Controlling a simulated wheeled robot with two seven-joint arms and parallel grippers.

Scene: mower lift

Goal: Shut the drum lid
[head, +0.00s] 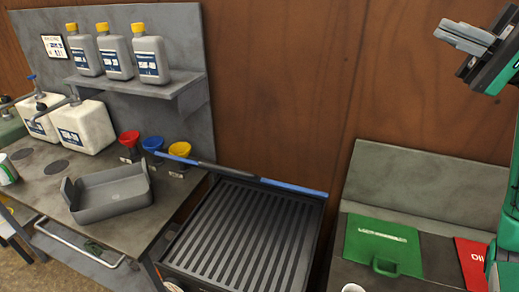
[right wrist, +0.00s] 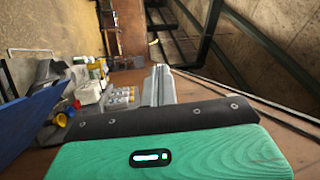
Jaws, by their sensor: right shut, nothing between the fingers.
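A green panel with a pale label and a front handle (head: 384,246) lies on the grey unit at the lower right of the head view. It looks flat or slightly sloped. A red panel marked OIL (head: 472,262) is to its right, partly hidden by my arm. I cannot tell which of these, if either, is the drum lid, and no drum body shows. My right gripper (head: 465,38) is high at the upper right, well above and apart from both panels. Its fingers are together and empty; they also show in the right wrist view (right wrist: 158,85). My left gripper is out of view.
A black ribbed tray (head: 245,235) with a blue-and-black bar along its back edge stands mid-view. At left, a bench holds a grey pan (head: 112,193), white jugs (head: 83,126) and coloured funnels. Yellow-capped bottles (head: 150,55) stand on a shelf. A wooden wall closes the back.

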